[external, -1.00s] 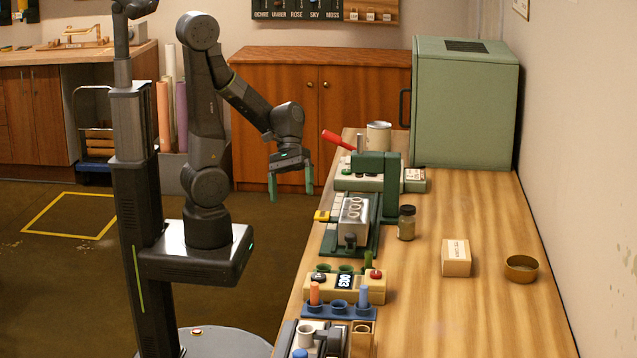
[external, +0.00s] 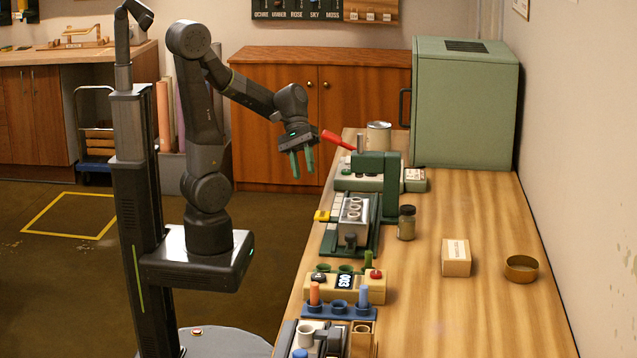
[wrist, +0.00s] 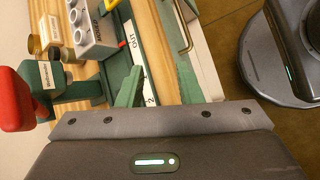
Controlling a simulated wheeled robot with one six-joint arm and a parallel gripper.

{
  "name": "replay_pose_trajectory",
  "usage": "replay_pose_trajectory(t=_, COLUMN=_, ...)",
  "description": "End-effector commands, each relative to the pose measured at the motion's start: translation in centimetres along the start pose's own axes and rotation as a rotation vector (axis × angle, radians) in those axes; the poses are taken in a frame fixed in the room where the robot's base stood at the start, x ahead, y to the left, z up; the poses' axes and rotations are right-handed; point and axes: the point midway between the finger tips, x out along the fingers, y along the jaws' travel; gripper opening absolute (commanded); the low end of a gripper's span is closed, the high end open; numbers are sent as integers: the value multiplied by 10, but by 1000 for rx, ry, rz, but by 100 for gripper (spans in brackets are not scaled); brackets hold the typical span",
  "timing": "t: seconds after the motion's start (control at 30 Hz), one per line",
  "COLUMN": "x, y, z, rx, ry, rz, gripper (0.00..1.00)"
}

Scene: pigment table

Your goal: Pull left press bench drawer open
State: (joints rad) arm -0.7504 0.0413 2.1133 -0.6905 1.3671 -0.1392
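My gripper (external: 302,171) hangs in the air at the left side of the wooden bench (external: 480,300), near the red lever. Its two green fingers are apart with nothing between them. In the wrist view my gripper (wrist: 160,68) points toward the bench's edge. A thin brass handle (wrist: 187,38) runs along a pale front panel (wrist: 205,60) below that edge, beyond and to the right of the fingertips. The gripper does not touch the handle. The panel's full outline is cut off, so I cannot tell which drawer it is. The external view hides the bench front.
A green press with a red lever (external: 337,140) stands close to my gripper. A mould block (external: 354,214), a jar (external: 406,223) and a yellow counter box (external: 322,286) stand along the bench. The green cabinet (external: 465,110) is at the back.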

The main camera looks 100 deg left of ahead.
Motion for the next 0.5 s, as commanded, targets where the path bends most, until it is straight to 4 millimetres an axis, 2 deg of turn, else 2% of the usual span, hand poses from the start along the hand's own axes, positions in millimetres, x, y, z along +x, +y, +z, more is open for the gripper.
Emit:
replay_pose_trajectory(t=0.03, x=-3, y=-1, z=-17, rx=-11, ry=12, rz=37, gripper=32)
replay_pose_trajectory(t=0.17, x=-24, y=1, z=-56, rx=-25, ry=44, rz=150, gripper=32)
replay_pose_trajectory(t=0.27, x=-48, y=-3, z=-92, rx=-32, ry=85, rz=256, gripper=32)
replay_pose_trajectory(t=0.37, x=-78, y=-13, z=-128, rx=-33, ry=140, rz=366, gripper=32)
replay_pose_trajectory(t=0.5, x=-124, y=-38, z=-174, rx=-22, ry=237, rz=512, gripper=32)
